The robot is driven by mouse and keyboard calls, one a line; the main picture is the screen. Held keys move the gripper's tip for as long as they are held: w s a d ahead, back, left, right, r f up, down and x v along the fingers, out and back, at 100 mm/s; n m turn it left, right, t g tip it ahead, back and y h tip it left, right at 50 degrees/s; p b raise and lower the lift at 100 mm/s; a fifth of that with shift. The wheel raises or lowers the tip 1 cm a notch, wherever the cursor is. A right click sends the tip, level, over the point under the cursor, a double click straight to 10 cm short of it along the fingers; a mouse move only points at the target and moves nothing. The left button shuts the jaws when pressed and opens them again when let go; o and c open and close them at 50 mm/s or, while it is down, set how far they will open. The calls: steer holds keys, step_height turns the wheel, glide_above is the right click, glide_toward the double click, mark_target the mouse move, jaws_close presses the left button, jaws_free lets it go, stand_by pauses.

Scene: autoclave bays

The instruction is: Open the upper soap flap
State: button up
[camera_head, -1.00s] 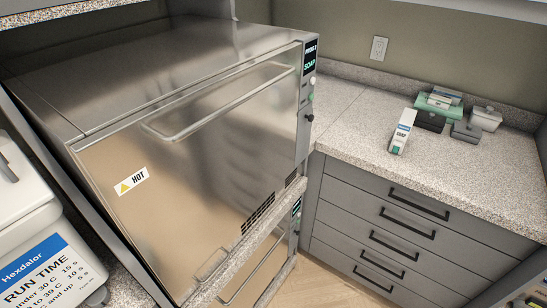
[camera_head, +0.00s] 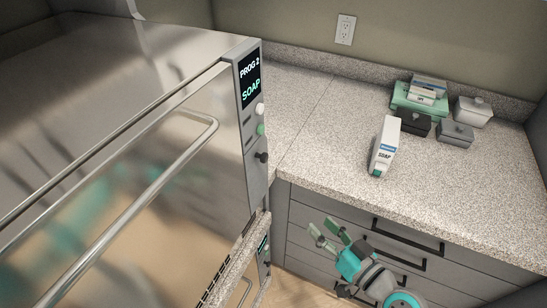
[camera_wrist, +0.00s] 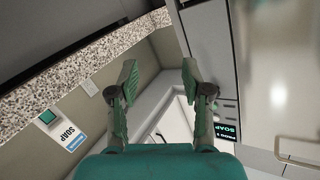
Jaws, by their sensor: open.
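The upper autoclave (camera_head: 150,190) is a steel unit with a shut door and a long bar handle (camera_head: 150,190) at the left. Its control panel (camera_head: 252,140) has a display (camera_head: 250,80) reading PROG 2 and SOAP, with white, green and black controls below. The panel's display also shows in the wrist view (camera_wrist: 226,131). I cannot make out the upper soap flap in either current view. My gripper (camera_head: 322,226) is open and empty, right of the autoclave in front of the drawers, apart from the panel. Its spread fingers also show in the wrist view (camera_wrist: 159,75).
Drawers with black handles (camera_head: 408,235) are below the counter. A lower unit (camera_head: 262,245) shows under the upper autoclave.

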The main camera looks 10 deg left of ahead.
step_height(320, 180, up, 6)
steer(key=w+a+n+g+y, duration=0.2)
steer(key=w+n+y, duration=0.1)
steer(key=n+g+y, duration=0.3)
steer(key=n+g, duration=0.1)
steer(key=n, duration=0.3)
glide_toward(267, 158)
steer(key=x, duration=0.9)
steer(key=shift+a, duration=0.1)
jaws_close()
